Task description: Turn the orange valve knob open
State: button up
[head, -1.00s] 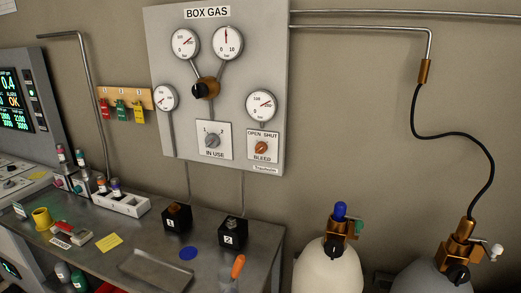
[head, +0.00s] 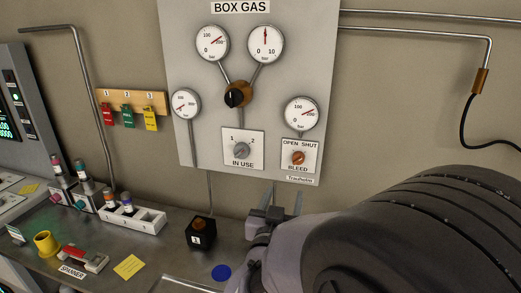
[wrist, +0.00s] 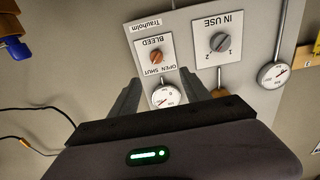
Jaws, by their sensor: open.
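The orange valve knob (head: 298,158) is on a white plate (head: 311,165) marked OPEN, SHUT and BLEED, low on the right of the grey BOX GAS panel (head: 200,140). Its pointing direction is too small to tell. My gripper (head: 284,200) is open and empty, its fingers pointing up below the plate in the head view. In the wrist view the panel is upside down; the knob (wrist: 156,57) lies beyond and between the open fingertips (wrist: 160,82), apart from them.
A grey IN USE knob (head: 241,150) sits left of the plate, and a gauge (head: 301,113) sits above it. A black-and-brown regulator knob (head: 237,95) is higher up. The bench below holds a black block (head: 201,234), a white rack (head: 135,219) and a yellow cup (head: 46,243).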

aim_at(298, 161)
jog(key=x, duration=1.1)
jog(key=d+x, duration=0.1)
jog(key=x, duration=0.5)
jog(key=shift+s+r, duration=0.1)
jog(key=shift+s, duration=0.1)
grip_shut()
